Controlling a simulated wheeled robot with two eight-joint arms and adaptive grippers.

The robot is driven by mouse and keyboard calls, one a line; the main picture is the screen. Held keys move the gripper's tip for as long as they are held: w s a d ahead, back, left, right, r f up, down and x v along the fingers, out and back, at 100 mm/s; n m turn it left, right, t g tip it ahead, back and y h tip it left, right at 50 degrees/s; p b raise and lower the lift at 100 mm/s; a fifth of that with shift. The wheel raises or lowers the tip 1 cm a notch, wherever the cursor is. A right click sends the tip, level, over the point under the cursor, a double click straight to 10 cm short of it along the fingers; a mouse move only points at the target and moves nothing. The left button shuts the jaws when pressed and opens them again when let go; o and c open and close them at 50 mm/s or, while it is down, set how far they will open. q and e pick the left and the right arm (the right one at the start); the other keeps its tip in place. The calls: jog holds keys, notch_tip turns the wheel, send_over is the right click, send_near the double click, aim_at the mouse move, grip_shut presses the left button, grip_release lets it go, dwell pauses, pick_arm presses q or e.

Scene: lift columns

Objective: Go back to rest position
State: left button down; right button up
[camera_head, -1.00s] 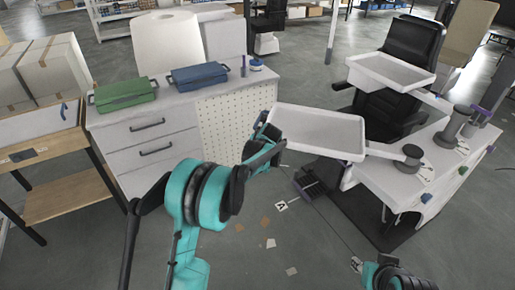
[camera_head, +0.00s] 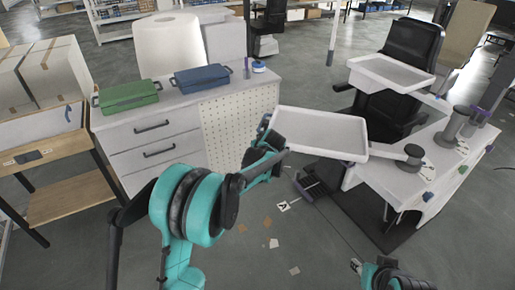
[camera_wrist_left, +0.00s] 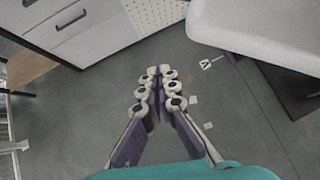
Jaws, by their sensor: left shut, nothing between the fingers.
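My left arm comes in from the bottom left of the head view. Its wrist (camera_head: 264,150) is beside the left end of the lower white tray (camera_head: 320,134), with the fingers mostly hidden there. In the left wrist view my left gripper (camera_wrist_left: 158,76) has its fingertips together, with nothing between them, above the grey floor. The tray's edge (camera_wrist_left: 255,40) shows at the top right of that view. Whether the arm touches the tray cannot be told. Part of my right arm (camera_head: 388,278) shows at the bottom right; its gripper is not visible.
A white drawer cabinet (camera_head: 155,138) with a green case (camera_head: 128,95) and a blue case (camera_head: 202,76) stands behind the left arm. A second white tray (camera_head: 392,74) and a white workbench (camera_head: 400,187) are on the right.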

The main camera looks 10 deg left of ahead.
pick_arm(q)
jog(key=s+r+p, duration=0.1)
jog(key=s+r, duration=0.3)
jog(key=shift+s+r+p, duration=0.3)
jog(key=shift+s+r, duration=0.05)
jog(key=shift+r, duration=0.05)
